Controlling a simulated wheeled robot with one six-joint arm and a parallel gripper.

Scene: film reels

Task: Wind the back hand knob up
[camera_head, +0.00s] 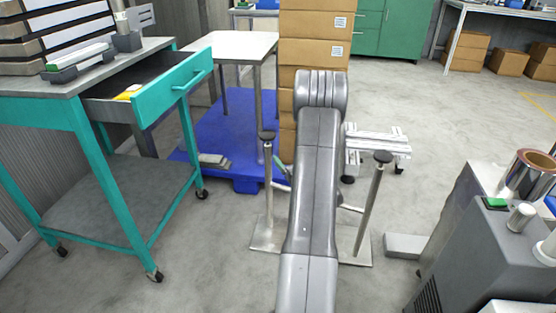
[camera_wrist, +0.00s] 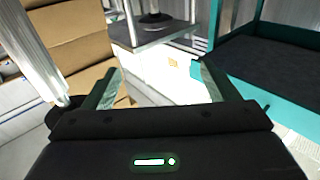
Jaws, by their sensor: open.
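No hand knob can be made out for certain. In the head view two thin metal posts with round black tops stand on floor plates: the left post (camera_head: 268,188) and the right post (camera_head: 371,208). Whether either black top is a hand knob, I cannot tell. In the wrist view my gripper (camera_wrist: 160,84) is open, its two fingers wide apart with nothing held between them. A pale surface shows beyond the fingers.
A teal cart (camera_head: 90,150) with an open drawer (camera_head: 165,92) stands at the left. Cardboard boxes (camera_head: 318,25) are stacked behind my arm beside a blue pallet (camera_head: 222,140). A grey machine with a green button (camera_head: 495,203) is at the right. Open floor lies at the back right.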

